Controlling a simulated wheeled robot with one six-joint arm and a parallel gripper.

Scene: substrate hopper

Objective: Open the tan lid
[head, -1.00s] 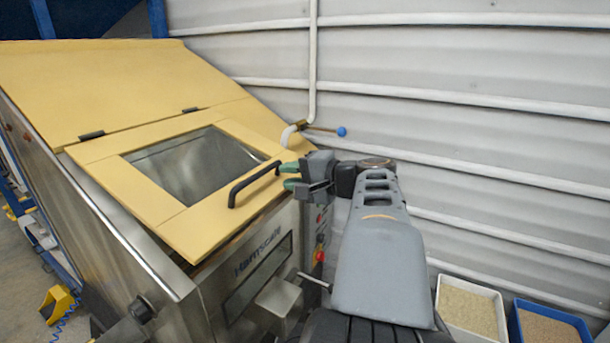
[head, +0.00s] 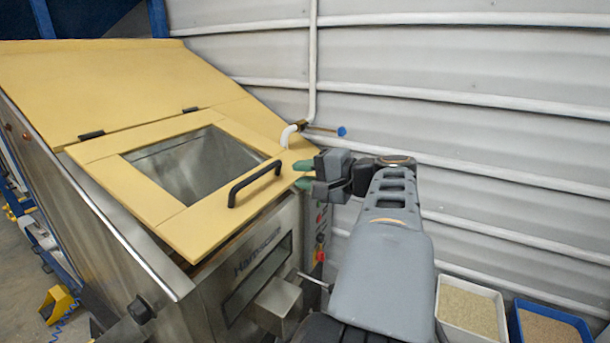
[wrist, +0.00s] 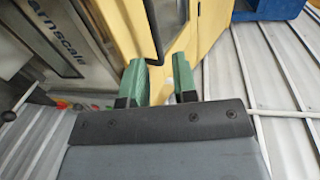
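The tan lid (head: 180,218) lies on the sloped top of the steel hopper, hinged along its upper edge. It has a window opening and a black bar handle (head: 252,183) near its lower right edge. My gripper (head: 304,174) is just right of the handle and apart from it. Its green fingertips point toward the lid. In the wrist view the lid (wrist: 120,28) fills the area beyond the fingers, and part of the dark handle (wrist: 154,30) shows at the top. The two fingers (wrist: 162,82) are spread with a gap between them, and nothing is held.
A steel hopper body (head: 130,235) carries the lid. A pipe with a blue-tipped valve lever (head: 341,131) is on the corrugated wall behind my gripper. Red and yellow controls (head: 319,255) are on the hopper front. Two trays of granules (head: 470,308) stand at the lower right.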

